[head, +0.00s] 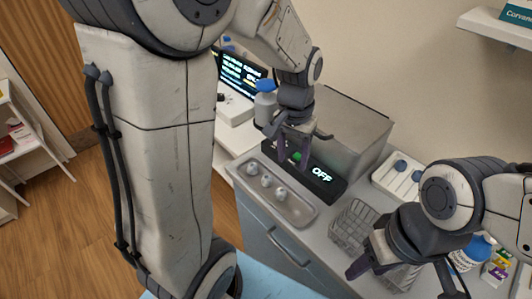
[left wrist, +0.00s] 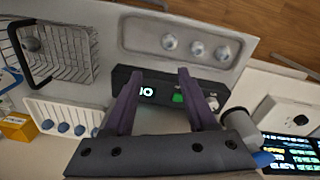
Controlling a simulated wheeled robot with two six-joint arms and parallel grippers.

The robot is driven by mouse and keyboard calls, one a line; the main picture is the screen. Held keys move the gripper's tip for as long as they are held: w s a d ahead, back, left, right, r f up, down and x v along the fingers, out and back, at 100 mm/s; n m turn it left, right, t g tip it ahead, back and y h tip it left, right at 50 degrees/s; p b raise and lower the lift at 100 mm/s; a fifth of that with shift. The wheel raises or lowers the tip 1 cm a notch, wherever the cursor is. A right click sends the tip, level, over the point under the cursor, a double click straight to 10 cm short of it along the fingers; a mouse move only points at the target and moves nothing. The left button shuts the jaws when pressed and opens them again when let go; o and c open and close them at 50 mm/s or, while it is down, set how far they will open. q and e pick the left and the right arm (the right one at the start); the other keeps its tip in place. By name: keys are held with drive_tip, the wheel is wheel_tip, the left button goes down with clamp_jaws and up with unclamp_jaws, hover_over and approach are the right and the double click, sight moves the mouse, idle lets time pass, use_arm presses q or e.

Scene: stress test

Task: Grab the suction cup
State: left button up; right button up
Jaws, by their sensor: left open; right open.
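Three small pale round pieces (head: 266,181) lie in a row in a shallow metal tray (head: 302,214) on the counter. They also show in the left wrist view (left wrist: 197,48). They may be suction cups, but they are too small to tell. My left gripper (head: 294,157) is open and empty, with purple fingers over the black panel behind the tray. In the left wrist view its fingers (left wrist: 160,75) straddle part of that panel, apart from the pale pieces. My right gripper (head: 404,280) is open at lower right, near the wire basket.
A black panel (head: 335,187) with a lit OFF display and green button fronts a metal box (head: 345,125). A wire basket (head: 351,222), a white rack with blue pieces (head: 399,177), a blue-capped bottle (head: 265,106) and a screen (head: 240,72) crowd the counter.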

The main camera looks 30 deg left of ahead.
use_arm(q)
drive_tip(key=w+a+f+n, duration=0.1)
drive_tip(key=w+a+n, duration=0.1)
drive_tip(key=a, duration=0.4)
drive_tip(key=w+a+f+n, duration=0.1)
drive_tip(key=w+a+f, duration=0.1)
drive_tip(key=a, duration=0.5)
hover_over(253, 165)
drive_tip(key=f, duration=0.4)
drive_tip(key=shift+w+f, duration=0.15)
drive_tip(key=shift+w, duration=0.05)
drive_tip(key=f, duration=0.4)
drive_tip(key=f+p, duration=0.1)
drive_tip(key=shift+s+a+f, duration=0.1)
drive_tip(key=shift+s+f, duration=0.15)
drive_tip(key=shift+f, duration=0.15)
clamp_jaws()
